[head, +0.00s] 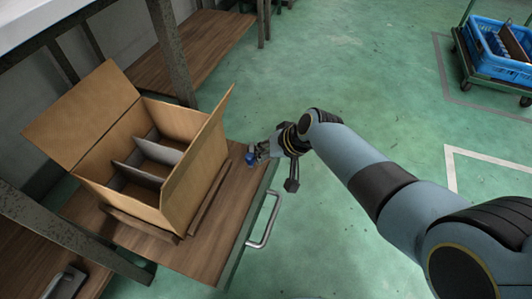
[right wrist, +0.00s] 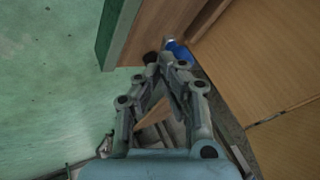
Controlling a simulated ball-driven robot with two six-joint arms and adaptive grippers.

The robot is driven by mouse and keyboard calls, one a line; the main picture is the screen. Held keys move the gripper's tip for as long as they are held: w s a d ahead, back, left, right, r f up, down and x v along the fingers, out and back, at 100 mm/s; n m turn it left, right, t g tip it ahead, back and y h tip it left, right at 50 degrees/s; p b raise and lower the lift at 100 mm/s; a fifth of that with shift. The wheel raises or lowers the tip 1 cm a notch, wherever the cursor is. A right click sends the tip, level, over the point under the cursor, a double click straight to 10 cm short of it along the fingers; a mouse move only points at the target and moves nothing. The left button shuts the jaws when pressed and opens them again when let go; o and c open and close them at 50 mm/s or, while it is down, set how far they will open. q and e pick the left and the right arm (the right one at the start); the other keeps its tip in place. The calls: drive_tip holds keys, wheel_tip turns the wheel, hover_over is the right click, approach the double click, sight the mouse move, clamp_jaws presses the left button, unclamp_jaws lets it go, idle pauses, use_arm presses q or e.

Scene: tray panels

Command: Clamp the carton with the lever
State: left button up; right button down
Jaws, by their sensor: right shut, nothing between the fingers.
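The open carton (head: 200,178) stands upright on the wooden tray panel (head: 222,238), flaps raised and dividers inside. Its cardboard side also fills the right of the right wrist view (right wrist: 245,60). A blue part (head: 250,158), apparently the lever's knob, is at the panel's right side, beside the carton; it also shows in the right wrist view (right wrist: 179,52). My right gripper (head: 261,152) is shut and empty, with its fingertips close to the blue part; I cannot tell whether they touch. The lever's remaining parts are hidden or too small to make out. My left gripper is out of view.
Dark strips (head: 213,193) lie along the carton's base. Rack posts (head: 172,50) stand at the left and back. A blue crate (head: 497,45) on a cart is far right. The green floor between is clear.

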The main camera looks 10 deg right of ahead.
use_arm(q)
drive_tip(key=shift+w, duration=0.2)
use_arm(e)
drive_tip(key=v, duration=1.2)
idle(0.4)
